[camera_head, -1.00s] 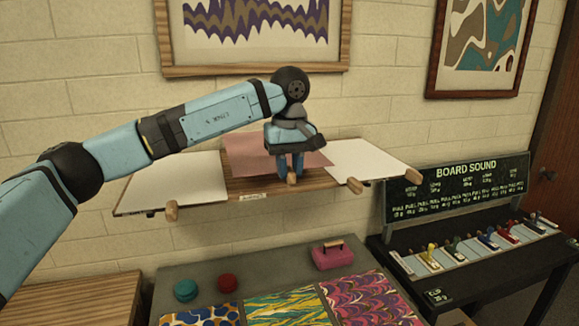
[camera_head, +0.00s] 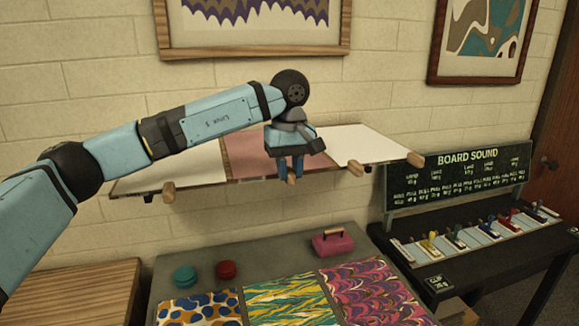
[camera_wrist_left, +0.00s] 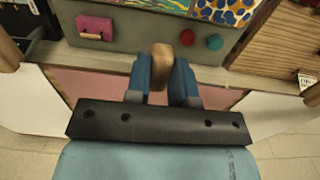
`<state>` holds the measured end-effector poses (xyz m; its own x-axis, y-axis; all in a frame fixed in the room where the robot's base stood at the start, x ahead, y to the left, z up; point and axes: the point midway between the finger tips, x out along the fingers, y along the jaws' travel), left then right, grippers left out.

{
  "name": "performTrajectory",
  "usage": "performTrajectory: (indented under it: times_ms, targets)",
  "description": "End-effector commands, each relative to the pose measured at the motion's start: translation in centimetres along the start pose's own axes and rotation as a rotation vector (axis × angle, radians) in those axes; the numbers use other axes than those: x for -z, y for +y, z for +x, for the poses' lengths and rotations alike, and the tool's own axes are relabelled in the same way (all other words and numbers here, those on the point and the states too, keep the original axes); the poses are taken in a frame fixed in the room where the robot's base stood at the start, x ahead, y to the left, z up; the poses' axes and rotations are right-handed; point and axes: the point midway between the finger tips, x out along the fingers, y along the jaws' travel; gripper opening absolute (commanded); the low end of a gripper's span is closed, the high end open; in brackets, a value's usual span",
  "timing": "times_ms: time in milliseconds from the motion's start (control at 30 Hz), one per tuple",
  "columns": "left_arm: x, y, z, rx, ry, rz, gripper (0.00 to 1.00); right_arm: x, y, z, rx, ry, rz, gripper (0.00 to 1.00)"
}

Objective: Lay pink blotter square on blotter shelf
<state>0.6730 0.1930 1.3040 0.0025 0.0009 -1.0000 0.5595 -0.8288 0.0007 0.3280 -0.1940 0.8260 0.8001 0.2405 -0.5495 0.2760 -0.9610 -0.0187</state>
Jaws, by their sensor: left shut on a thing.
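The pink blotter square (camera_head: 245,156) lies flat between two white squares at the blotter shelf (camera_head: 227,163), level with the shelf top. I cannot tell whether it rests fully on the board. My left gripper (camera_head: 291,176) is at the shelf's front edge, shut on a wooden grip at the front of the pink square. The wrist view shows this wooden grip (camera_wrist_left: 159,62) between the blue fingers (camera_wrist_left: 159,80), with pink surface (camera_wrist_left: 95,84) to both sides. The gripper and wrist hide part of the pink square. My right gripper is not in view.
White squares lie left (camera_head: 180,166) and right (camera_head: 365,143) on the shelf. Wooden knobs (camera_head: 168,191) stick out in front. Below is a grey table (camera_head: 200,256) with patterned sheets, red and teal round things and a pink box (camera_head: 333,242). A sound board (camera_head: 460,178) stands right.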

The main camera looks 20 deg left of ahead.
Motion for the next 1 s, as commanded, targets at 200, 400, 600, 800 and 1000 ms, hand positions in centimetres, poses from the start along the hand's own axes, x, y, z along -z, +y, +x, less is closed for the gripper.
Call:
performTrajectory:
  times_ms: [200, 400, 600, 800, 1000]
  targets:
    - [0.01, -0.01, 0.0, 0.0, 0.0, 0.0, 0.0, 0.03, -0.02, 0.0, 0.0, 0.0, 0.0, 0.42]
    - [0.01, -0.01, 0.0, 0.0, 0.0, 0.0, 0.52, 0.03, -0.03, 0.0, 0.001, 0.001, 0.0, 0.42]
    - [0.02, -0.01, 0.0, 0.0, 0.0, 0.0, 0.66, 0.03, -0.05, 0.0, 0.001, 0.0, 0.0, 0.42]
    - [0.02, -0.01, 0.0, 0.0, 0.0, 0.0, 0.77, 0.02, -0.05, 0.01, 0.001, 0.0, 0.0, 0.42]
    - [0.02, -0.01, 0.0, 0.0, 0.0, 0.0, 0.77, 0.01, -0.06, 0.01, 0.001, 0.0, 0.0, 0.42]
